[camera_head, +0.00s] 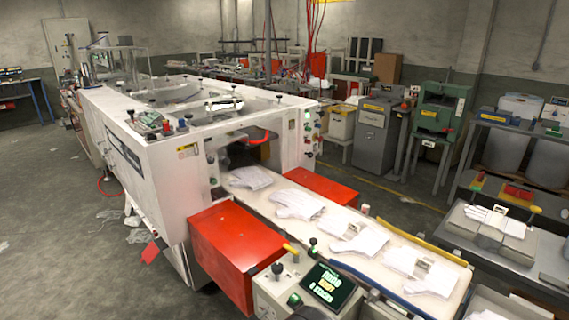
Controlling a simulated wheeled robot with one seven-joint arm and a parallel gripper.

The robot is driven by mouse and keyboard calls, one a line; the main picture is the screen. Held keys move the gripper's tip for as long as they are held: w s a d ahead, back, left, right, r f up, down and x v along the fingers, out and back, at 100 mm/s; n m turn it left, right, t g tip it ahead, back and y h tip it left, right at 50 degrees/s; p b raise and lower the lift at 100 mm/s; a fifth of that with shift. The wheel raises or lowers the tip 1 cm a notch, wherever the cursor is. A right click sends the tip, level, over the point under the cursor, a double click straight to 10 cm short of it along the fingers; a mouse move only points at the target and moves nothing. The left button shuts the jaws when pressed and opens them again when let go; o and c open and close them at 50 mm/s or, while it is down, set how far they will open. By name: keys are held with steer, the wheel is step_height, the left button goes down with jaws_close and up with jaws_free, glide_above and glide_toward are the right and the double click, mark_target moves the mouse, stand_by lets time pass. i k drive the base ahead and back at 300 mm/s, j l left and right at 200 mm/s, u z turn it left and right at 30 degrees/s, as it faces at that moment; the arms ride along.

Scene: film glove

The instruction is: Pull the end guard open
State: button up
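The white glove machine (160,135) stands at the left and middle, its near end facing the conveyor. A red curved handle (262,137) shows at the top of the dark opening in that end. The handle seems to belong to the end guard, but the guard's panel is hard to make out and I cannot tell how far it is open. White gloves (297,204) lie in stacks on the pale conveyor belt (325,200) that runs out of the opening. My gripper is not in view.
Red boxes (222,248) (322,185) flank the conveyor near the opening. A control panel with a lit screen (328,285) stands in front. Grey benches (470,228) with a glove former stand at the right. Open floor (50,220) lies at the left.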

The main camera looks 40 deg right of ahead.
mark_target(226, 161)
steer(key=z, duration=0.75)
steer(key=i+j, duration=0.1)
steer(key=j, duration=0.45)
steer(key=i+j, duration=0.4)
steer(key=j, duration=0.2)
steer(key=i+j+u, duration=0.1)
steer(key=i+j, duration=0.35)
steer(key=j, duration=0.15)
steer(key=i+l, duration=0.15)
steer(key=i, duration=0.35)
steer(key=i+l, duration=0.15)
steer(key=i, duration=0.3)
steer(key=i+l, duration=0.1)
steer(key=l, duration=0.15)
steer(key=i+l, duration=0.15)
steer(key=l+u, duration=0.05)
